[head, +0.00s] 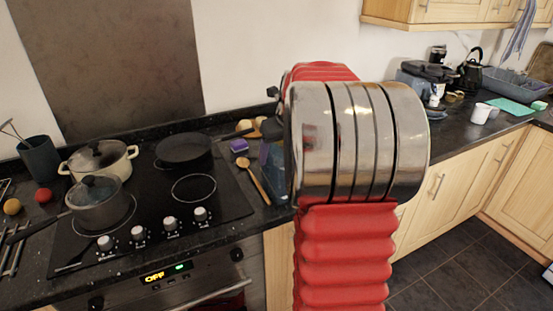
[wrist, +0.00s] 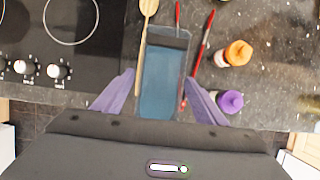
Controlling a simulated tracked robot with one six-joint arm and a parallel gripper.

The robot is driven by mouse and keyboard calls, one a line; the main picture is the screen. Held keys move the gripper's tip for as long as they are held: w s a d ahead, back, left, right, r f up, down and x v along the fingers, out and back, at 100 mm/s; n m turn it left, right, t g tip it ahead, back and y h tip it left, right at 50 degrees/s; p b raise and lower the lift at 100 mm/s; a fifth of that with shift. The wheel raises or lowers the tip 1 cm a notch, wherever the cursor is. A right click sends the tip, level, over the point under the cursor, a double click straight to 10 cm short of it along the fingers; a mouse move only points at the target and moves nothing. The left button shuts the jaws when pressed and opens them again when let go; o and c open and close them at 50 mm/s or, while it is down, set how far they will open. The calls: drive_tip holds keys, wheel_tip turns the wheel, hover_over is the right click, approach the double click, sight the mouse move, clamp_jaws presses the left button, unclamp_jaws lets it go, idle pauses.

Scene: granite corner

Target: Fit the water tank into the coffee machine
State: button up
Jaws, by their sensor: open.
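The water tank (wrist: 165,75) looks like a blue, see-through box with a dark top end. It lies on the dark counter in the wrist view, and part of it shows left of my arm in the head view (head: 273,172). My gripper (wrist: 160,79) is open, with one purple finger on each side of the tank's near part and small gaps visible. I cannot tell the finger height. In the head view my arm hides the gripper. A dark appliance (head: 425,74) on the right-hand counter may be the coffee machine; it is too small to be sure.
A wooden spoon (wrist: 142,52) lies close left of the tank. A red-handled tool (wrist: 206,40), an orange bottle (wrist: 237,53) and a purple bottle (wrist: 231,101) are to its right. The hob with a grey pan (head: 97,203) is left. A white cup (head: 480,114) stands far right.

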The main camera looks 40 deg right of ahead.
drive_tip(key=v, duration=0.9)
idle(0.3)
drive_tip(key=shift+a, duration=0.1)
drive_tip(key=s+a+n, duration=0.2)
drive_tip(key=a+n, duration=0.7)
drive_tip(key=a, duration=0.2)
drive_tip(key=s+a+n, duration=0.3)
drive_tip(key=a+n, duration=0.6)
drive_tip(key=a, duration=0.1)
drive_tip(key=s+a+f+n, duration=0.3)
drive_tip(key=s+a+n, duration=0.3)
drive_tip(key=n, duration=0.4)
drive_tip(key=s+a+f+n+t+y, duration=0.1)
drive_tip(key=s+a+f+n, duration=0.3)
drive_tip(key=n, duration=0.7)
drive_tip(key=s+a, duration=0.2)
drive_tip(key=a, duration=0.2)
